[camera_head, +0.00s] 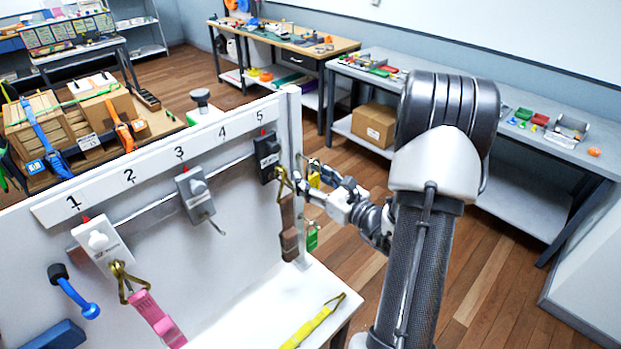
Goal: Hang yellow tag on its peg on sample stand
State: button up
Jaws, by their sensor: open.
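A small yellow tag (314,180) shows just past the right end post of the white board, beside my gripper's fingers. A thin dark loop or hook is just above it; I cannot tell whether the tag hangs from it. A green tag (312,237) hangs lower, below my gripper. My gripper (306,188) is open at the board's right end, close to the yellow tag. Whether the fingers touch the tag is too small to tell. The pegs and most of the sample stand are hard to make out behind the fingers and post.
The white board (150,172), numbered 1 to 5, carries grey, white and black clamps. A pink strap (158,318) and a brown strap (289,228) hang from it. A yellow strap (314,322) lies on the white ledge.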

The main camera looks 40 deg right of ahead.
jog(key=shift+o, duration=1)
jog(key=s, duration=1.2)
jog(key=shift+d, duration=0.4)
